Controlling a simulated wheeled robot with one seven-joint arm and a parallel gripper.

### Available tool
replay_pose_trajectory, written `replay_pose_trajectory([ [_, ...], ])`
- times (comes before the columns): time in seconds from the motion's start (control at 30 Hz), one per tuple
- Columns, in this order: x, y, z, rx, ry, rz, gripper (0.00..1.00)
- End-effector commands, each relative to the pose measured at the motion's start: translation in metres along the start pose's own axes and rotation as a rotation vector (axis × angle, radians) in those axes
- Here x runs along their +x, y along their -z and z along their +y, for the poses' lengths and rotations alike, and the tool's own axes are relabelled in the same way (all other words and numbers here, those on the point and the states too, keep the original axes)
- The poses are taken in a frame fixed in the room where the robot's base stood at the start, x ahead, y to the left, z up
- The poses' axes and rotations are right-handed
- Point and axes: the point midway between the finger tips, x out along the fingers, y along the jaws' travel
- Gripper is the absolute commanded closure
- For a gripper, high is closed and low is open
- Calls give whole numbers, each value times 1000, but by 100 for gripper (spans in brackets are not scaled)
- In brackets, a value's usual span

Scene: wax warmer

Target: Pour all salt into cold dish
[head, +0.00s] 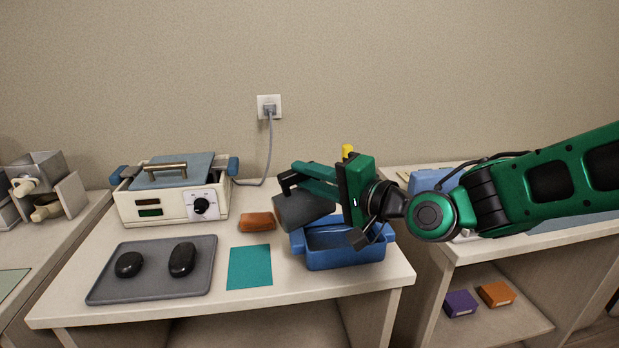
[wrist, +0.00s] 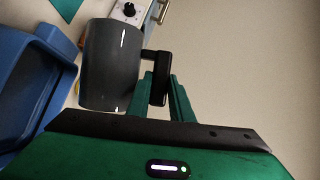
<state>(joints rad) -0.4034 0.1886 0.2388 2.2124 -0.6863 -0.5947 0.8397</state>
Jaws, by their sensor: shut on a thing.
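My gripper (head: 308,180) is shut on the black handle of a dark grey cup (head: 302,210). The cup is held tilted, above and at the left end of a blue dish (head: 345,258) near the table's right front. In the wrist view the cup (wrist: 108,65) hangs by its handle between my green fingers (wrist: 162,98), with the blue dish (wrist: 22,75) at the left. No salt can be seen; the cup's inside is hidden. Part of the dish's inside shows, and my gripper and the cup hide some of its rim.
A cream warmer (head: 175,190) with a blue lid stands at the back left. A grey mat (head: 150,285) with two black lumps, a teal cloth (head: 250,267) and an orange-brown block (head: 257,222) lie left of the dish. A second table (head: 500,245) stands right.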

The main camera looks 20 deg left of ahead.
Motion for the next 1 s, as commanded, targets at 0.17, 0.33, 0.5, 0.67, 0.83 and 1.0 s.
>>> replay_pose_trajectory([
  [0.17, 0, 0, 3, 1, 0, 1, 100],
  [0.33, 1, -2, 14, 1, -1, 0, 100],
  [0.5, 2, -5, 28, 2, -1, 0, 100],
  [0.67, 2, -8, 41, 5, 0, 0, 100],
  [0.83, -4, 9, 38, 115, 47, 5, 100],
  [1.0, -9, 22, 36, 221, 90, 5, 100],
])
